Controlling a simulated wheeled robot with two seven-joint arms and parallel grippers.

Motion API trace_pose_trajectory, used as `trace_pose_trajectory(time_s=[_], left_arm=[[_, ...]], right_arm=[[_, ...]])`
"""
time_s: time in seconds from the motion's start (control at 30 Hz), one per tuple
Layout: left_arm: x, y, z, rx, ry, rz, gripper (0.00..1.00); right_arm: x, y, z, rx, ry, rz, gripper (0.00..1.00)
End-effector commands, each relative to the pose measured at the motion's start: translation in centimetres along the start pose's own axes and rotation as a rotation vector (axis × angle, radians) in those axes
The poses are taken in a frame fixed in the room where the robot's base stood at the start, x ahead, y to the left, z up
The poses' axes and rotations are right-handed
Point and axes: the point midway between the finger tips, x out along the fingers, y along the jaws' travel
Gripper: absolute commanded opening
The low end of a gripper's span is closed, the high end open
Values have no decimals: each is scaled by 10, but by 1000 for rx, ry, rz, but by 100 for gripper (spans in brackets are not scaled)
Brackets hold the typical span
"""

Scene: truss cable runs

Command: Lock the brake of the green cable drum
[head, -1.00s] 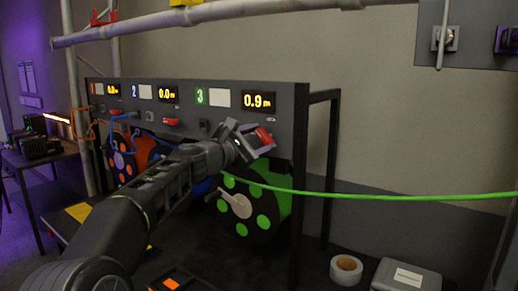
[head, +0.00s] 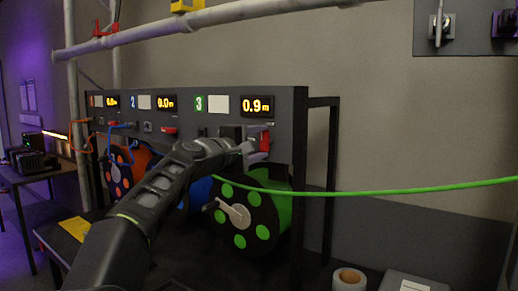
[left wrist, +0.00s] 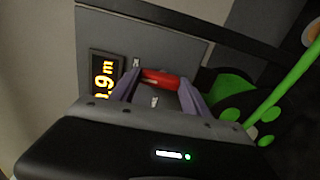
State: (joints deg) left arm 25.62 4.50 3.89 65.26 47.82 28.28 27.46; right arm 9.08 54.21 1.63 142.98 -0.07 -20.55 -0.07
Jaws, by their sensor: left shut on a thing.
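The green cable drum (head: 278,208) hangs under panel section 3, with a grey crank on its dark, green-spotted face. It also shows at the right of the left wrist view (left wrist: 232,90). The red brake lever (left wrist: 160,79) of section 3 lies between my left gripper's two fingers (left wrist: 160,90) in the left wrist view. My left gripper (head: 255,146) is shut on this lever, just below the 0.9 m display (head: 257,106). In the head view the gripper partly hides the lever (head: 265,143). My right gripper is not in view.
A green cable (head: 400,190) runs from the drum to the right edge. The rack's dark post (head: 299,190) stands right of the drum. Orange (head: 117,172) and blue drums are to the left, the blue mostly behind my arm. A tape roll (head: 349,279) sits low at right.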

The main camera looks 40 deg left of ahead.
Motion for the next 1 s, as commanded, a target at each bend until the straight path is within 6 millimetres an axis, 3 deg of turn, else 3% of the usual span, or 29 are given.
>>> trace_pose_trajectory(time_s=[0.57,0.6,0.83,1.0], left_arm=[[1,-2,1,51,-2,-3,14],[1,-2,1,51,-2,-3,56],[0,-1,1,49,-1,-2,75],[0,-1,0,48,-1,-1,76]], right_arm=[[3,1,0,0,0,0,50],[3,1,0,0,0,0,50],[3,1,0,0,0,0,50],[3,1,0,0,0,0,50]])
